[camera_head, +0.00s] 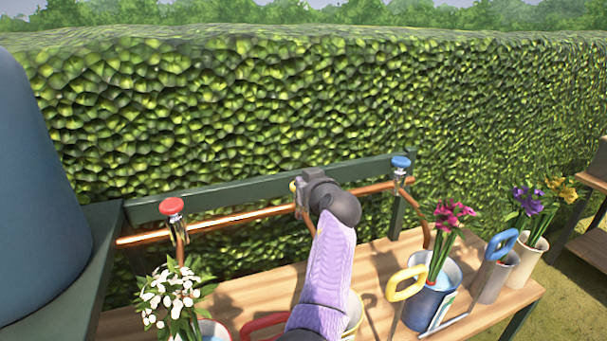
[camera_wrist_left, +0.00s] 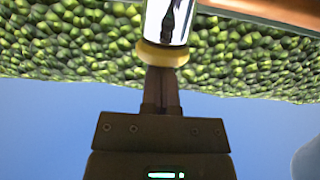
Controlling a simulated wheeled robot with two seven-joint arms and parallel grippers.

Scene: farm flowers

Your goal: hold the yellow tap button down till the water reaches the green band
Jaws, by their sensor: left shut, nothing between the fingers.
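The yellow tap button (camera_wrist_left: 162,54) sits on the end of a chrome tap (camera_wrist_left: 168,18) in the left wrist view. My left gripper (camera_wrist_left: 161,72) is shut and empty, its fingertips at the button's face; I cannot tell how far the button is pressed. In the head view only a sliver of the yellow button (camera_head: 292,186) shows beside my left gripper (camera_head: 304,186). A pale bucket (camera_head: 355,311) stands below, mostly hidden behind my arm. Its water and green band are not visible. My right gripper is not in view.
A red-topped tap (camera_head: 172,206) and a blue-topped tap (camera_head: 401,163) stand either side on the copper pipe (camera_head: 240,217). White flowers (camera_head: 172,297), a blue bucket (camera_head: 424,304) with pink flowers, and yellow (camera_head: 407,283) and blue (camera_head: 501,245) handles crowd the wooden bench.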

